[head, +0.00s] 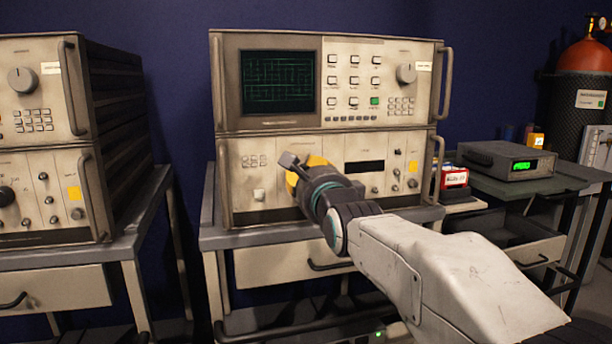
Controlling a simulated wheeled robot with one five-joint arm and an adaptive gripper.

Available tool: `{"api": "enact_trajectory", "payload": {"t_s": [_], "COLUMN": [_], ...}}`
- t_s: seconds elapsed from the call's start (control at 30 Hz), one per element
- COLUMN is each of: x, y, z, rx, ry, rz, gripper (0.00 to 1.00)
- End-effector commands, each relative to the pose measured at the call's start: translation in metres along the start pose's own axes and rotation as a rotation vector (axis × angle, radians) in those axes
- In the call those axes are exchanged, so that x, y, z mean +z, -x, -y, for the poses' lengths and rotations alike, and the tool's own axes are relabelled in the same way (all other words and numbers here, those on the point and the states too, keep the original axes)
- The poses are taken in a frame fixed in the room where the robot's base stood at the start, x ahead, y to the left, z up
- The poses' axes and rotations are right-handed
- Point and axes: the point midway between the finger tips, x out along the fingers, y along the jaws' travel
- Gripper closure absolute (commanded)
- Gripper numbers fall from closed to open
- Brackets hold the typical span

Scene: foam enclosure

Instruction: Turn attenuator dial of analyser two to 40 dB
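An analyser (350,110) stands in the middle on a grey bench, with a dark screen, keys and a round knob (405,74) on its upper unit. A label too small to read sits beside that knob. My gripper (290,163) reaches in from the lower right, in front of the left-middle of the lower unit (240,185). The gripper and arm hide part of that panel, and no attenuator dial can be made out behind them. A yellow patch shows at the gripper. I cannot tell whether the fingers touch the panel or are shut.
A second analyser (40,130) stands on another bench at left, across a gap. At right, a small box with a green display (510,162) sits on a table near a red-white carton (454,180). A red-topped cylinder (585,62) stands behind.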

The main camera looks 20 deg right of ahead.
Motion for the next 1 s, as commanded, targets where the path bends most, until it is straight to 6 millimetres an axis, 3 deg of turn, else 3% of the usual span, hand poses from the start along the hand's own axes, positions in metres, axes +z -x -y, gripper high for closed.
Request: {"api": "enact_trajectory", "payload": {"t_s": [0.43,1.0], "x": [0.0001,-0.0001], "y": [0.0,0.0], "z": [0.0004,0.0001], "rx": [-0.001,0.0], "ry": [-0.26,-0.318], "rz": [0.0,0.0], "gripper": [1.0,1.0]}}
